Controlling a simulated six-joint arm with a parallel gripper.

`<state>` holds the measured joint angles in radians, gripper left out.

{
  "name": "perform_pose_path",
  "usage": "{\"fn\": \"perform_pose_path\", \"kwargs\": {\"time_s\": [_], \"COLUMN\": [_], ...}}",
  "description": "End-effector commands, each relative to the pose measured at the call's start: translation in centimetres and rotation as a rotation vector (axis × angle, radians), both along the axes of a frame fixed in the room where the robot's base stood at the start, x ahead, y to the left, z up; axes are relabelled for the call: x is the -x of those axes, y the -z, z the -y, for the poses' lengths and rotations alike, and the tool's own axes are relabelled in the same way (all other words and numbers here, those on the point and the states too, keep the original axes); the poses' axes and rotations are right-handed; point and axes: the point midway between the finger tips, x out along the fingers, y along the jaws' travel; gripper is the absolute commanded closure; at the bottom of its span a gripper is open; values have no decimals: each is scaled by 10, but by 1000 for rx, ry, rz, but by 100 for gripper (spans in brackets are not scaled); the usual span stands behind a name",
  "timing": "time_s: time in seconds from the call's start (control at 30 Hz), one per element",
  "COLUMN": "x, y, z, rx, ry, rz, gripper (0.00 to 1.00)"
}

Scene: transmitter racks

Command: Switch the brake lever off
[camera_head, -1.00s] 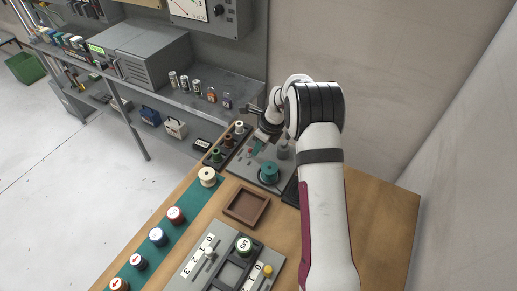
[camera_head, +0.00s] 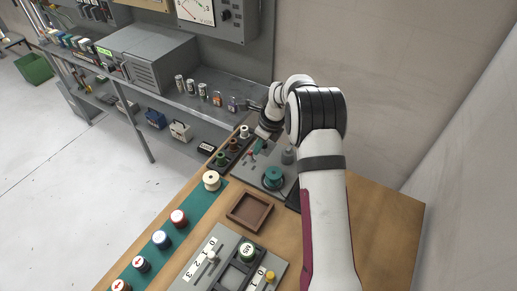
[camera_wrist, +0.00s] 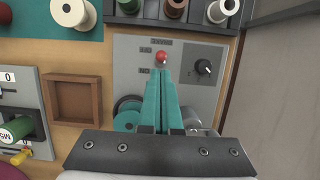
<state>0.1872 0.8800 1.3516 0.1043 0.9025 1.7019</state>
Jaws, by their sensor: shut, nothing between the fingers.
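The lever with a red ball knob (camera_wrist: 161,57) stands on a grey control panel (camera_wrist: 203,95), near small labels too small to read. In the wrist view my gripper (camera_wrist: 163,74) has its teal fingers together, with the tips just below the red knob in the picture. I cannot tell whether they touch it. In the head view my gripper (camera_head: 258,147) is over the same panel, beside the teal spool (camera_head: 273,177). The fingers partly cover the panel below the lever.
A black rotary knob (camera_wrist: 204,67) is right of the lever. A grey cylinder (camera_wrist: 197,118) and the teal spool flank my fingers. A rack of thread spools (camera_wrist: 174,8) runs behind the panel. A brown tray (camera_wrist: 74,78) lies to the left.

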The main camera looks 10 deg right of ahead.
Motion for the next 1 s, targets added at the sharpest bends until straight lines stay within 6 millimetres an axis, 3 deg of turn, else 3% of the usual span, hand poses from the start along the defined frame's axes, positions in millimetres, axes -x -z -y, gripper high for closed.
{"fn": "perform_pose_path", "kwargs": {"time_s": [0.33, 0.7, 1.0], "x": [-1, -4, -5], "y": [-7, -80, -101], "z": [0, -4, -5], "rx": [0, 0, 0], "ry": [-1, 0, 0], "rz": [2, 3, 0], "gripper": [100, 100, 100]}}
